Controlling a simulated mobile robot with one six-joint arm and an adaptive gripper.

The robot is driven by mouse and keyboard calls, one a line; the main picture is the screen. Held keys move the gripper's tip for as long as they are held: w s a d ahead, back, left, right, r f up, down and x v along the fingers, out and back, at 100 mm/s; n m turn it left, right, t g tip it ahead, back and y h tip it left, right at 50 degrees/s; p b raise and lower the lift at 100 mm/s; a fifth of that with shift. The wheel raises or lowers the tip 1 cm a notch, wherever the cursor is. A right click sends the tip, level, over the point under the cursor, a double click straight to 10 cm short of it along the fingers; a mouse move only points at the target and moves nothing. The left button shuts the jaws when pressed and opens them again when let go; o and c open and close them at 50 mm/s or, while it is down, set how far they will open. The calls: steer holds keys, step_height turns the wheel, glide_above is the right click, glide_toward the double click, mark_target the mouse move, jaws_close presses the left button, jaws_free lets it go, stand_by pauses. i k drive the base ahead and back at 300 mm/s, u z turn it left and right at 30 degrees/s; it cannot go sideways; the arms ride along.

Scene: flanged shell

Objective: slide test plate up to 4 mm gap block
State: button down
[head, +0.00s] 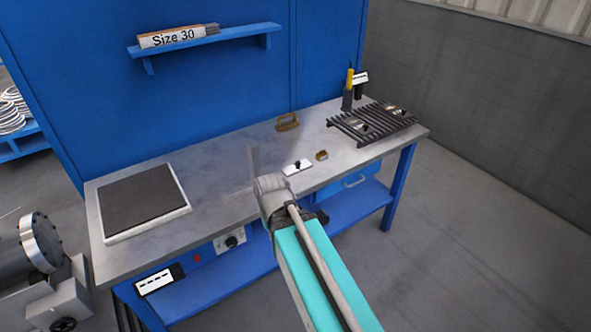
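A small white plate with a black knob (297,167) lies flat on the metal bench top, near its middle; it looks like the test plate. A small brass-coloured block (321,155) sits just right of it, apparently with a narrow space between; it may be the gap block. I cannot read a size or measure the gap. My arm reaches in from the bottom, and its grey wrist end is left of and nearer than the plate. The fingers of my gripper cannot be made out, so their opening and any contact are unclear.
A brown-handled tool (287,122) lies behind the plate. A dark slatted rack (374,123) fills the right end, and a dark pad in a white frame (144,196) the left.

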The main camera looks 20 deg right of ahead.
mark_target(298, 167)
steer(key=k, duration=0.5)
steer(key=z, duration=0.75)
steer(key=i, duration=0.75)
steer(key=u, duration=0.55)
